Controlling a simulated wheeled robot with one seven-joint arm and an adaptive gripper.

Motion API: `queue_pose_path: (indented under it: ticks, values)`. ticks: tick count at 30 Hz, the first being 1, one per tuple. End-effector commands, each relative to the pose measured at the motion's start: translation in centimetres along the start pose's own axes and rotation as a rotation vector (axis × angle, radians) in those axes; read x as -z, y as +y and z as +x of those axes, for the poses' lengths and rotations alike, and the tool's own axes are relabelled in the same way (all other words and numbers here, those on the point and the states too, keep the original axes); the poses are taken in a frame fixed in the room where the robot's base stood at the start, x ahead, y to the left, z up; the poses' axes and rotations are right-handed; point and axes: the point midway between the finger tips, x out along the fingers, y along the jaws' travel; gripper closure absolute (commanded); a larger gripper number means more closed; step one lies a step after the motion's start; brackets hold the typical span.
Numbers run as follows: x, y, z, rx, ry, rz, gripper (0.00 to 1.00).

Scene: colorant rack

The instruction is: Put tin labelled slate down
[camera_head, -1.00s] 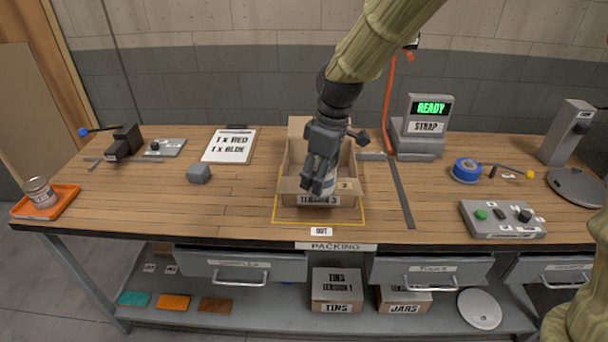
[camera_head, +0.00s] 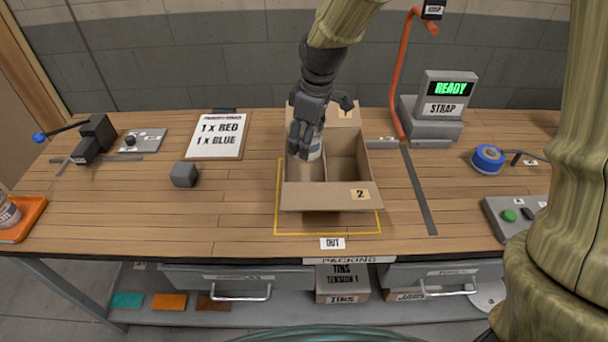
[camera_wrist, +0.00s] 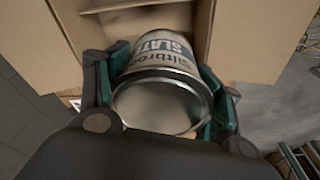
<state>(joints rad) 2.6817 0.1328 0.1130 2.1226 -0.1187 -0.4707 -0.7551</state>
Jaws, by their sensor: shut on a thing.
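The tin labelled slate (camera_wrist: 162,80) is a pale cylinder with dark lettering and a metal rim, filling the middle of the wrist view. My gripper (camera_head: 306,140) is shut on it, with a finger on each side of the tin. In the head view the tin (camera_head: 314,150) is partly hidden behind my gripper, at the left compartment of the open cardboard box (camera_head: 330,197). The box has a divider, and its right compartment looks empty. I cannot tell whether the tin touches the box floor.
The box stands inside a yellow outline (camera_head: 278,215) on the wooden bench. A clipboard (camera_head: 217,135) and a grey block (camera_head: 184,174) lie to the left. A strap machine (camera_head: 440,108) and blue tape roll (camera_head: 487,158) stand to the right. An orange tray (camera_head: 22,222) is at far left.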

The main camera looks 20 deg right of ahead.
Motion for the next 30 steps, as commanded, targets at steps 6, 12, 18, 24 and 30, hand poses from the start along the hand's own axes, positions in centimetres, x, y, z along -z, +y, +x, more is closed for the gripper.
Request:
queue_pose_path:
  ticks: [6, 12, 18, 24, 30]
  values:
    - [-0.3, 0.2, 4.0, 0.005, -0.005, 0.0, 0.68]
    - [-0.8, 0.1, 7.0, 0.004, -0.005, -0.002, 0.68]
    - [-1.0, 0.1, 9.2, 0.003, -0.003, -0.004, 0.68]
    - [-1.1, 0.2, 10.1, 0.003, -0.002, -0.003, 0.68]
    - [-1.4, 0.1, 12.0, 0.005, -0.004, -0.003, 0.68]
